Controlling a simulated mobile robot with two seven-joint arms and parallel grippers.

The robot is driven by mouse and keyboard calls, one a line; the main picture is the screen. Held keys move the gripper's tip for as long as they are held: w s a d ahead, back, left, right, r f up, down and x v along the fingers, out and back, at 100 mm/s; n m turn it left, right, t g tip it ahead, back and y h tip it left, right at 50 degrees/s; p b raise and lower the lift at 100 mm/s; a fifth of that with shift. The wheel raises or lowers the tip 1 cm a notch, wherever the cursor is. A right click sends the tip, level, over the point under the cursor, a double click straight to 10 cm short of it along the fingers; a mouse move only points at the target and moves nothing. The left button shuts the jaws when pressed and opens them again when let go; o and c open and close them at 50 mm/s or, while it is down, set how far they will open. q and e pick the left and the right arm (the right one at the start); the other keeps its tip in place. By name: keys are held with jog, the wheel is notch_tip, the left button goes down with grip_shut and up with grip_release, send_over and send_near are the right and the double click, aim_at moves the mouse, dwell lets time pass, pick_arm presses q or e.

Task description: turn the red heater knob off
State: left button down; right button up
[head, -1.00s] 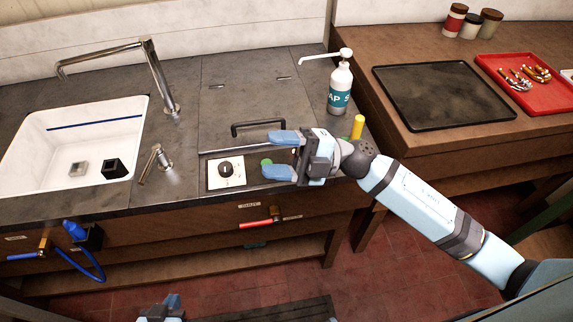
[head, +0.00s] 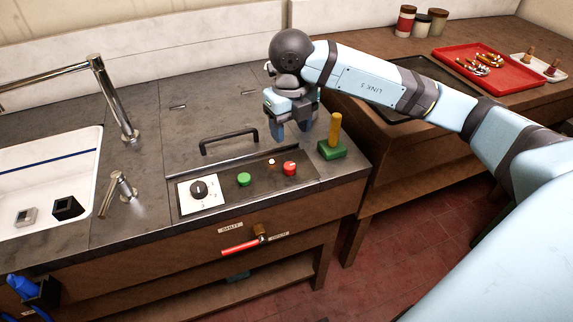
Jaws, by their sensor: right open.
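The red knob (head: 290,168) sits on the dark control panel at the counter's front edge. It is right of a green button (head: 244,179) and a black dial (head: 199,190) on a white plate. A small pale light (head: 271,162) is beside the red knob. My right gripper (head: 291,132) is open and empty, fingers pointing down. In the picture it is just above the red knob, apart from it. My left gripper is out of view.
A yellow post on a green block (head: 333,140) stands right of the right gripper. A black lid handle (head: 229,141) is left of it. A red-handled lever (head: 240,247) is on the cabinet front, below a "SHUT" label. The sink (head: 50,185) is at left.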

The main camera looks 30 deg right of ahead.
aim_at(290, 165)
notch_tip(290, 165, down, 11)
jog(key=shift+f, duration=0.1)
jog(key=shift+a, duration=0.1)
jog(key=shift+c, duration=0.9)
jog(key=c, duration=0.7)
jog(key=shift+c, duration=0.2)
